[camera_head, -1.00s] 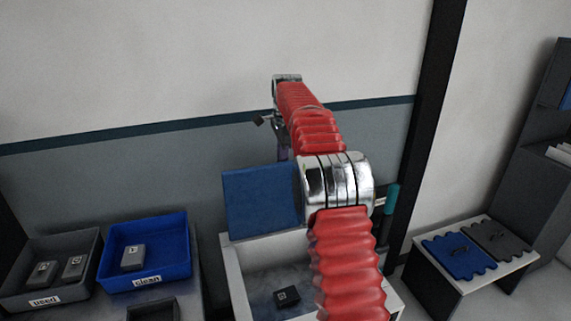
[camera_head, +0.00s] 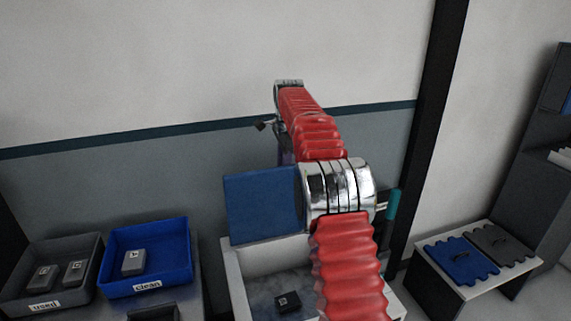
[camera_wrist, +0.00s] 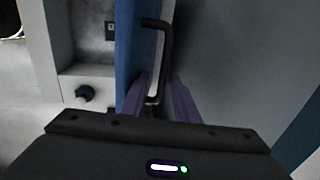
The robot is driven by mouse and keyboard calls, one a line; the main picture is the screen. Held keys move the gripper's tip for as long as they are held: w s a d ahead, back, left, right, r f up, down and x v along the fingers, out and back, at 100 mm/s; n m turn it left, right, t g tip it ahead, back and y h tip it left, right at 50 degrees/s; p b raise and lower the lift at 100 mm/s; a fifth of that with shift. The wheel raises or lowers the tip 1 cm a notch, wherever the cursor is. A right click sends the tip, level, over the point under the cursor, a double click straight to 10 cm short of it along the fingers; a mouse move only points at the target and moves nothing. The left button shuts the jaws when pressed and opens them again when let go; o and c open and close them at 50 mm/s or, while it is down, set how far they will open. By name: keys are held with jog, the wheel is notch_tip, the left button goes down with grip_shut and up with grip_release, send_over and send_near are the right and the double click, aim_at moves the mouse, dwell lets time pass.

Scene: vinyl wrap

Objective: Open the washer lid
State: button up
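The washer is a white-grey tub (camera_head: 237,285) at the lower middle of the head view, partly hidden by my red arm. Its blue lid (camera_head: 262,205) stands raised, near upright, at the tub's back. In the wrist view the lid shows as a narrow blue strip (camera_wrist: 126,40), with a black bar handle (camera_wrist: 166,50) on its right side. My gripper (camera_wrist: 161,82) has its purple fingers apart, one on each side of the handle's near end. I cannot tell whether a finger touches the handle.
A dark block (camera_head: 287,302) lies inside the tub. At left are a grey "used" bin (camera_head: 20,302) and a blue "clean" bin (camera_head: 175,279), both holding blocks. A low stand (camera_head: 443,290) with blue and grey panels is at right. A wall is close behind the washer.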

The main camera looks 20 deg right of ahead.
notch_tip(320, 180, up, 12)
jog(key=s, duration=0.2)
jog(key=shift+s+f, duration=0.15)
jog(key=shift+f, duration=0.1)
dwell(0.4)
jog(key=shift+a, duration=0.1)
dwell(0.4)
jog(key=f+n, duration=0.2)
jog(key=n, duration=0.1)
jog(key=s+a+f+n, duration=0.1)
jog(key=f+n, duration=0.1)
jog(key=f, duration=0.1)
jog(key=f+n, duration=0.3)
jog(key=shift+s+a+n, duration=0.3)
jog(key=shift+s+a, duration=0.1)
jog(key=s+a+f+n+t, duration=0.1)
jog(key=s+a+n, duration=0.2)
jog(key=s, duration=1)
jog(key=s+a+f+n+t, duration=0.1)
jog(key=s+a+n, duration=0.3)
jog(key=s+a, duration=0.4)
jog(key=s+a+f+n+t, duration=0.1)
jog(key=s+a+n, duration=0.2)
jog(key=s, duration=1.6)
jog(key=shift+s+a, duration=0.25)
jog(key=shift+a, duration=0.95)
